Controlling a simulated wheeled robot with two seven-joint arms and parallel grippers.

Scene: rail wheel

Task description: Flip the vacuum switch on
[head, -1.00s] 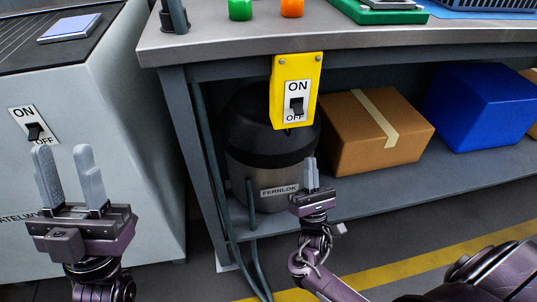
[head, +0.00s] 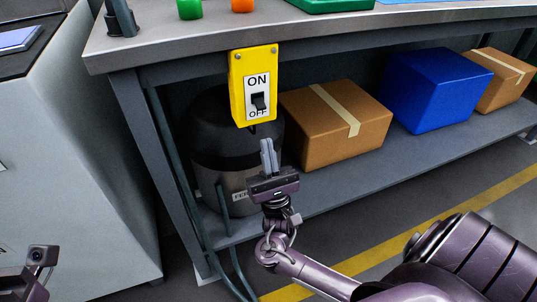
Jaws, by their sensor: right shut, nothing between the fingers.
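The yellow switch box (head: 238,95) hangs on the front edge of the workbench, with a white ON/OFF plate. Its dark lever (head: 258,101) points down toward OFF. The vacuum (head: 208,140), a black and grey drum with a partly hidden label, stands on the shelf below and behind the box. My right gripper (head: 268,146) is shut and empty, fingers pointing up, just below the switch box and in front of the vacuum in the picture. Part of my left arm shows at the lower left corner; its fingers are out of view.
The workbench top (head: 180,40) overhangs the switch. A cardboard box (head: 320,130), a blue box (head: 435,90) and another cardboard box (head: 497,82) sit on the lower shelf. Hoses run down beside the bench leg (head: 150,150). A grey machine (head: 85,180) stands at left.

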